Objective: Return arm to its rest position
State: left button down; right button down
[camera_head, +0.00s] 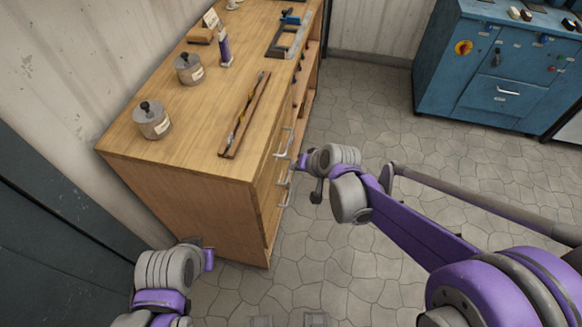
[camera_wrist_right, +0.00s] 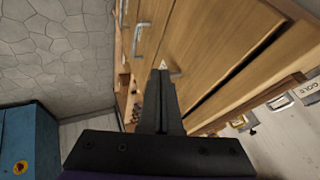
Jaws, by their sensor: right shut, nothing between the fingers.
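My right arm comes in from the right in the head view, and its gripper end (camera_head: 302,162) is beside the drawer front of the wooden workbench (camera_head: 175,152). In the right wrist view the right gripper (camera_wrist_right: 160,75) is shut with nothing between its fingers. Its tips point toward the wooden front with a metal handle (camera_wrist_right: 141,38); I cannot tell whether they touch it. My left arm (camera_head: 165,270) shows at the lower left of the head view, beside the workbench end. The left fingers are not clearly visible.
The bench top holds two lidded pots (camera_head: 152,120) (camera_head: 188,68), a narrow wooden tray (camera_head: 245,115) and a bottle (camera_head: 225,48). A blue cabinet (camera_head: 500,70) stands at the upper right. The stone floor (camera_head: 370,110) between is clear.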

jog(key=v, duration=0.3)
jog(key=shift+d, duration=0.15)
jog(key=s+d+r+h+p, duration=0.1)
jog(key=s+d, duration=0.3)
jog(key=s, duration=0.3)
jog(key=s+d+r+n+h+p, duration=0.1)
jog(key=s+d+r, duration=0.1)
jog(key=s+d, duration=0.2)
jog(key=s+d+r+n+h+p, duration=0.1)
jog(key=s+d, duration=0.3)
jog(key=s, duration=0.6)
jog(key=shift+r+g+h+p, duration=0.3)
jog(key=shift+r+h+p, duration=0.25)
jog(key=shift+h, duration=0.05)
